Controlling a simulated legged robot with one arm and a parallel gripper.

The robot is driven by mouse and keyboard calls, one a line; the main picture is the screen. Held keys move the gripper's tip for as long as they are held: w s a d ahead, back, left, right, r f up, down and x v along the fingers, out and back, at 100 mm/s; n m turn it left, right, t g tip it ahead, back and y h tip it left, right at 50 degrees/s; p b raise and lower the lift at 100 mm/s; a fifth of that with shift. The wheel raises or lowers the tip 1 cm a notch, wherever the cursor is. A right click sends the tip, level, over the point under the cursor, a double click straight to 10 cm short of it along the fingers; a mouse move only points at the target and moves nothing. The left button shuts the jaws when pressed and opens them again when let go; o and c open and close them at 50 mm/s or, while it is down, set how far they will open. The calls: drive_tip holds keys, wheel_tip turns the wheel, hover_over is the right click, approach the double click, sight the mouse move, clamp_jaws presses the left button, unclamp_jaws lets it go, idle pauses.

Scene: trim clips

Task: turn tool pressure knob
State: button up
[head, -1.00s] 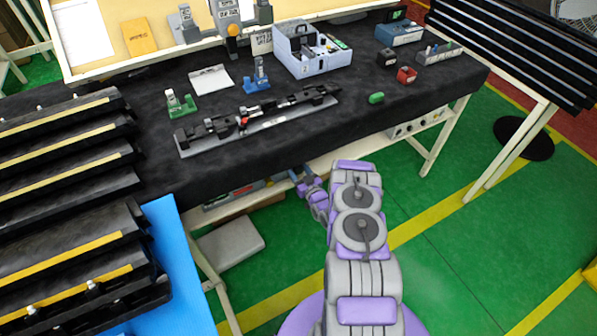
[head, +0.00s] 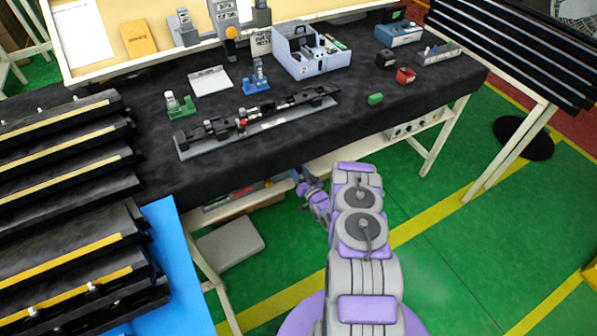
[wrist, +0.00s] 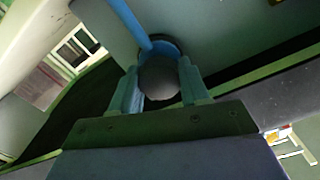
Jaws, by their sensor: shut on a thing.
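The pressure knob (wrist: 160,82) is a round, dark grey cap in the wrist view. A blue tube and a dark round part show just behind it. My gripper (wrist: 161,76) has its two pale blue fingers on either side of the knob and is shut on it. In the head view my gripper end (head: 298,178) is small, at the shelf under the front edge of the black-covered bench. The knob cannot be made out in that view.
The bench (head: 370,120) holds a long rail fixture (head: 262,122), a grey toolbox (head: 312,58) and several small parts. Black stepped racks (head: 60,150) stand at left. A grey box (head: 230,245) lies on the floor under the bench.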

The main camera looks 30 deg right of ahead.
drive_tip(key=shift+s+d+f+m, duration=0.1)
drive_tip(key=shift+m, duration=0.5)
drive_tip(key=o, duration=1.1)
drive_tip(key=shift+c, duration=0.2)
drive_tip(key=s+p, duration=0.4)
drive_tip(key=s, duration=1.3)
drive_tip(key=shift+d, duration=0.35)
drive_tip(key=shift+s, duration=0.1)
